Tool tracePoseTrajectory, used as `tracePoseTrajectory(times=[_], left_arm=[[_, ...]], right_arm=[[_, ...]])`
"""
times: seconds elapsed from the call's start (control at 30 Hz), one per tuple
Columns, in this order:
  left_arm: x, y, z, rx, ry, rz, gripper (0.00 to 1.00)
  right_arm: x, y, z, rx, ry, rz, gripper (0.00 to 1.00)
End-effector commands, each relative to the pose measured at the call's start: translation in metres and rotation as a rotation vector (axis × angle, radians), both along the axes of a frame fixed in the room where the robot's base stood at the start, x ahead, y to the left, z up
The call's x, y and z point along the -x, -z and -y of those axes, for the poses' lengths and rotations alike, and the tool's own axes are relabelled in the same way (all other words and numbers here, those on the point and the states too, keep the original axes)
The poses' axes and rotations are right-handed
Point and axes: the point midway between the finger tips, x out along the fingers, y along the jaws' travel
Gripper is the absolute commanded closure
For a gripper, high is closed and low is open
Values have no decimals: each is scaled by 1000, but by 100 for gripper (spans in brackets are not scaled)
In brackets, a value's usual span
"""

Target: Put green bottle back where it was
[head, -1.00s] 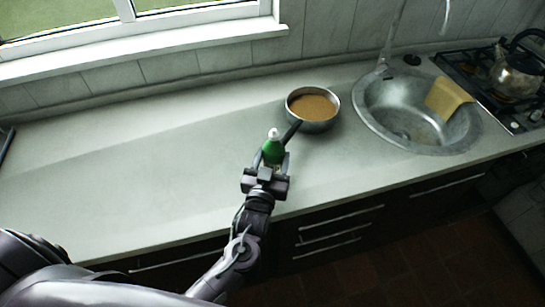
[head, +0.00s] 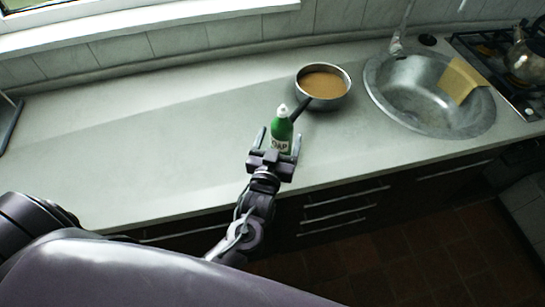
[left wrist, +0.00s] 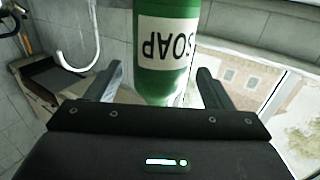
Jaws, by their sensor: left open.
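The green bottle (head: 282,132) has a white cap and a white SOAP label, and stands upright on the counter just left of and in front of the pot. My left gripper (head: 279,143) is open at the bottle, with one finger on each side of it and gaps showing. In the left wrist view the bottle (left wrist: 166,50) appears upside down beyond the open fingers of my left gripper (left wrist: 160,88). My right gripper is not in view.
A metal pot (head: 323,85) with brown contents and a dark handle stands behind the bottle. A round sink (head: 425,105) holds a yellow cloth (head: 460,80). A kettle (head: 528,55) sits on the stove. The counter (head: 130,150) at left is clear.

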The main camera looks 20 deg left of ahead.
Motion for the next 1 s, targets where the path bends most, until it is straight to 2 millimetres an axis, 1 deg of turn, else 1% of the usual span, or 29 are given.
tracePoseTrajectory(times=[0.03, 0.3, 0.4, 0.5, 0.67, 1.0], left_arm=[[11, 3, 1, 1, 1, -3, 25], [70, 4, 7, 1, 0, -4, 25], [86, 3, 8, 0, 0, -3, 25], [97, 2, 9, 0, 0, -2, 25], [104, 0, 10, 0, -1, 0, 25], [104, 0, 10, 0, -1, 0, 25]], right_arm=[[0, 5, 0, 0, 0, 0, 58], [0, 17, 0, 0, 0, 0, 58], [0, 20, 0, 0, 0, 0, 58], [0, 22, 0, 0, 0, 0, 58], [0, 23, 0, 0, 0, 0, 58], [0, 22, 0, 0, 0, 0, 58]])
